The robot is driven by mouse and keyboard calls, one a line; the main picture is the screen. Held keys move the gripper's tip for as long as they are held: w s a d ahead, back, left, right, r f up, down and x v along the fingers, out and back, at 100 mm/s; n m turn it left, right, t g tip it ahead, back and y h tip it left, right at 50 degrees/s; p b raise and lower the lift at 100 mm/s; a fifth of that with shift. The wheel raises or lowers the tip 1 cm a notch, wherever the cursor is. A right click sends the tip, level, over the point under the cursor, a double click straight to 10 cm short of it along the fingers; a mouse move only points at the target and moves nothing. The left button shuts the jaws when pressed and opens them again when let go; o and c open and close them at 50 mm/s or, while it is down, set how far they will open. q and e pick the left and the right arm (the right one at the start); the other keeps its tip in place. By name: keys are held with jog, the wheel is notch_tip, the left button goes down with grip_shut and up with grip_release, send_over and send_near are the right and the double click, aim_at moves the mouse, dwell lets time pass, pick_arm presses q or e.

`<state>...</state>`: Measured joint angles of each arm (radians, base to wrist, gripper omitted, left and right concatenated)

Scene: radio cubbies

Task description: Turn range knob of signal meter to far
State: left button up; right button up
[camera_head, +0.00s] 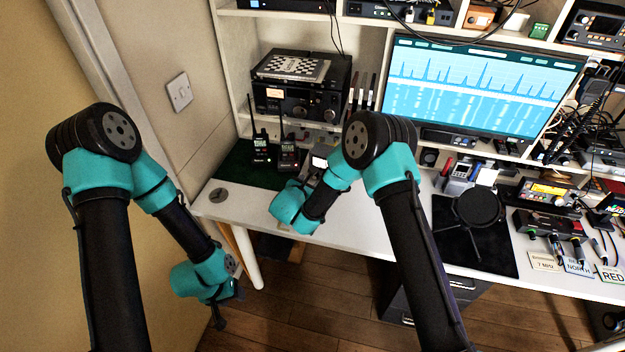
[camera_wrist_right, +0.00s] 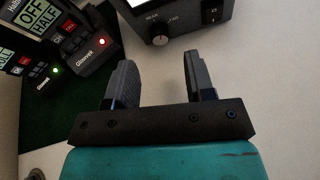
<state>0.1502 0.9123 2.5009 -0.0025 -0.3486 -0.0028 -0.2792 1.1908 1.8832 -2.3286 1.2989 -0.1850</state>
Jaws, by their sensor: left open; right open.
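The signal meter is a dark box (camera_wrist_right: 192,14) at the top of the right wrist view, with a lit screen cut off by the frame edge. In the head view the meter (camera_head: 319,161) stands on the desk, partly hidden by my right arm. My right gripper (camera_wrist_right: 161,75) is open and empty, its fingers pointing toward the knob, apart from it. My left gripper (camera_head: 226,308) hangs below and left of the desk, open and empty.
Two handheld radios (camera_head: 262,150) stand on a green mat (camera_head: 232,171) left of the meter, close to my right gripper. A black microphone stand (camera_head: 478,209) is to the right. White desk (camera_head: 350,228) is clear around the right arm.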

aim_at(314, 177)
jog(key=shift+x, duration=2.35)
grip_shut()
jog(key=shift+s+d+m+t+y, duration=0.1)
jog(key=shift+m+t+y, duration=0.4)
jog(key=shift+m+y, duration=0.65)
jog(key=shift+m+h, duration=0.25)
jog(key=shift+m, duration=0.1)
